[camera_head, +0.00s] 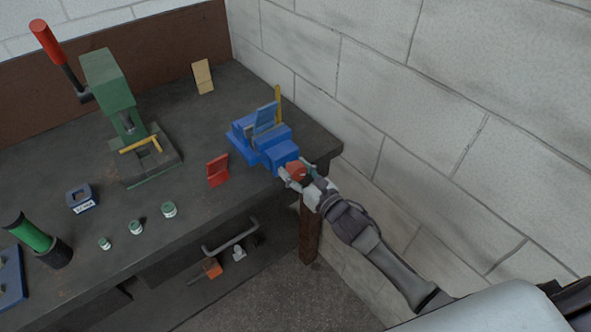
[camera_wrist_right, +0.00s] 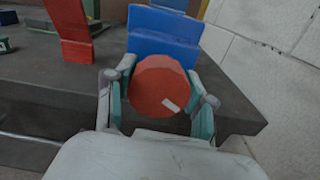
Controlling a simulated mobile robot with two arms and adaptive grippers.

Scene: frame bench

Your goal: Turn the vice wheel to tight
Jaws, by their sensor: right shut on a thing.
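The blue vice (camera_head: 273,152) stands at the right end of the dark bench, near its front corner. A blue plate-like piece stands upright in or at its jaws, with a thin yellow strip (camera_head: 278,98) behind it. The red vice wheel (camera_wrist_right: 158,86) is on the vice's front face, with a pale mark at its lower right in the right wrist view. My right gripper (camera_head: 295,176) is shut on the wheel, one finger on each side of its rim. The right gripper also shows in the wrist view (camera_wrist_right: 160,102). My left gripper is not in view.
A red angled piece (camera_head: 218,170) stands on the bench left of the vice. A green press (camera_head: 112,90) with a red-handled lever stands further left. Several small jars (camera_head: 169,209) sit near the front edge. A block wall (camera_head: 430,120) rises close on the right.

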